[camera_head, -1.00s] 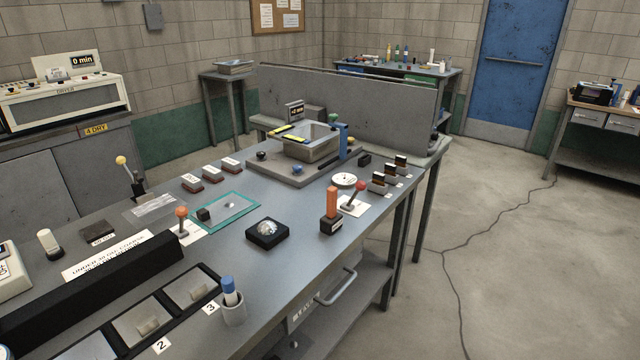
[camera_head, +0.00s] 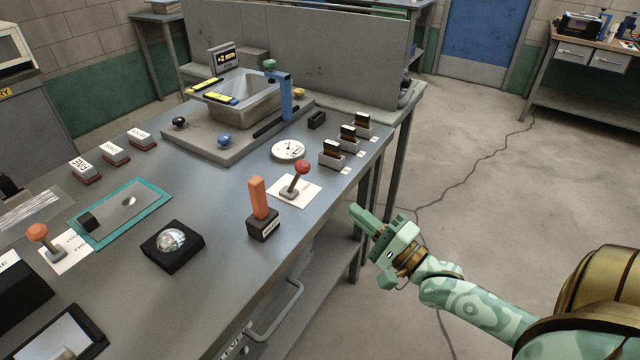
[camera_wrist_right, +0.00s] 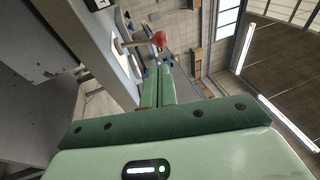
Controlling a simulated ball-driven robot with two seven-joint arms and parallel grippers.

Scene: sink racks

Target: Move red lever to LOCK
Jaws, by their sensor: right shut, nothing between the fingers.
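The red lever (camera_head: 302,167) has a red ball knob on a short stem and stands on a white card (camera_head: 312,190) near the bench's right edge. Any lettering on the card is too small to read. The red lever also shows in the right wrist view (camera_wrist_right: 158,39), just beyond the fingertips. My right gripper (camera_head: 358,215) is off the bench's right edge, to the right of and nearer than the lever, apart from it. Its fingers are together and empty, also in the right wrist view (camera_wrist_right: 152,76). My left gripper is not in view.
An orange-handled block (camera_head: 258,197) stands left of the red lever. A round white dial (camera_head: 288,150) and several dark slotted blocks (camera_head: 332,155) lie behind it. An orange-knobbed lever (camera_head: 38,233) is at far left. The floor right of the bench is open.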

